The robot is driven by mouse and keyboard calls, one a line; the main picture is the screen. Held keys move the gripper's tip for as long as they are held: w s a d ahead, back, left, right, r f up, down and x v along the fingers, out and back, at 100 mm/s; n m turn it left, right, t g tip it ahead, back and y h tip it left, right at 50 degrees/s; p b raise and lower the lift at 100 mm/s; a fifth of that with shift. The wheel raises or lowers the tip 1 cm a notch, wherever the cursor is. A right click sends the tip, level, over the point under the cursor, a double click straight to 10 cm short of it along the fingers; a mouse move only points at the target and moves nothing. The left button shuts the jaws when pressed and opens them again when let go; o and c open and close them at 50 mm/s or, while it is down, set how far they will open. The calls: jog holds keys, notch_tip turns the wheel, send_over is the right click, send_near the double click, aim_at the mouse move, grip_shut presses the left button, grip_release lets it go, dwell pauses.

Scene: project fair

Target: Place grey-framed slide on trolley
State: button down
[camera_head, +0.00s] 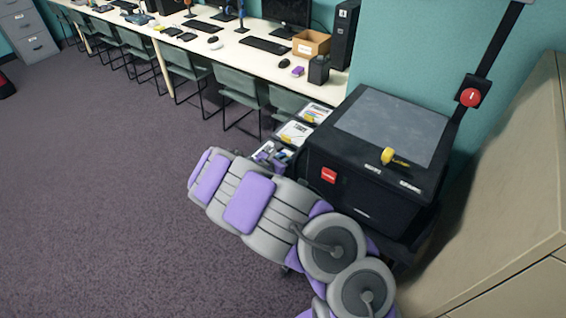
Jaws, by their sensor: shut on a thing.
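My arm reaches from the bottom centre up and left, and its large links hide what lies behind them. My gripper is not clearly seen. Small purple and grey shapes show just past the arm, over a pale flat piece (259,153); I cannot tell if they are part of my gripper. No grey-framed slide can be made out, and neither can anything held. No trolley can be clearly identified; a dark stand under the black machine (336,196) is mostly hidden by my arm.
Two white printed flat pieces, one farther (316,113) and one nearer (294,132), lie left of the machine. A yellow object (389,156) is on its lid. A long desk (225,46) with chairs (240,92) runs behind. A beige cabinet (510,190) stands right.

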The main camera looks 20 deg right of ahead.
jog(key=shift+a, duration=0.15)
jog(key=c, duration=1.1)
grip_release()
jog(key=shift+f, duration=0.1)
jog(key=shift+r, duration=0.2)
jog(key=p+v, duration=0.3)
jog(key=v, duration=0.9)
jog(key=shift+f, duration=0.1)
